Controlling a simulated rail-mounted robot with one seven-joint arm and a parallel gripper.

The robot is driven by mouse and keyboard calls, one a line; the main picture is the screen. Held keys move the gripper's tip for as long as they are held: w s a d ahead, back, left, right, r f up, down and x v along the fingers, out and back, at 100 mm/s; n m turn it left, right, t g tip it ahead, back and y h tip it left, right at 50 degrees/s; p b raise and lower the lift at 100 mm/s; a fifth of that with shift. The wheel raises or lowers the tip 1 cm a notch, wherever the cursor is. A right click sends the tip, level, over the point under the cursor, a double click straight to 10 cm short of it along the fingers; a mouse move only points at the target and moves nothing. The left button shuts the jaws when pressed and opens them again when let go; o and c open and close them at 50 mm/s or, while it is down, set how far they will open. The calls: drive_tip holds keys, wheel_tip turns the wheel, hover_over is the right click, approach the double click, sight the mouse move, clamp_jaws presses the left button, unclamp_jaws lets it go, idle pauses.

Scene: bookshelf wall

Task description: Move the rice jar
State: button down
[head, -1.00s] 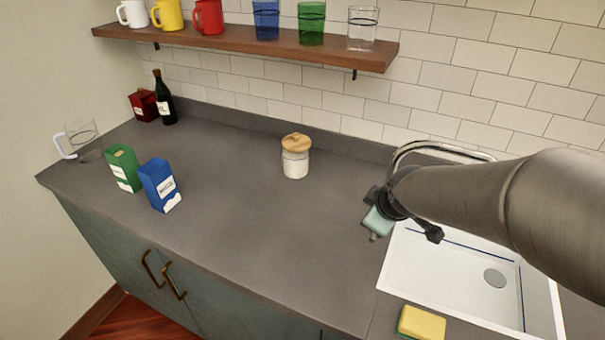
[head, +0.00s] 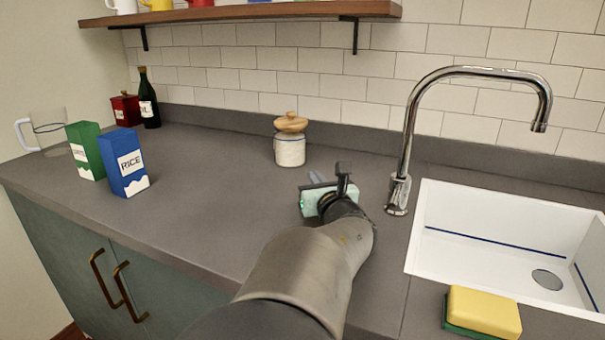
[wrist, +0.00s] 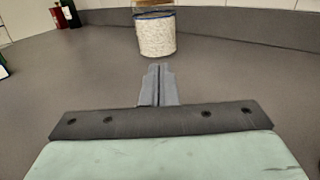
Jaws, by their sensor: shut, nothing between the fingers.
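The rice jar (head: 290,141) is a clear, squat jar of white grains with a round wooden lid. It stands upright on the grey counter, near the backsplash. In the wrist view the jar (wrist: 156,34) is straight ahead at the top, with its lid mostly cut off. My gripper (head: 316,178) is low over the counter, in front of the jar and a little to its right in the head view. In the wrist view its fingers (wrist: 157,85) are together, empty, and point at the jar with a gap between.
The faucet (head: 405,140), sink (head: 440,225) and sponge (head: 484,310) are right. Counter around the jar is clear.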

sight(297, 151)
drive_tip(key=x, duration=1.4)
drive_tip(key=shift+b, duration=0.4)
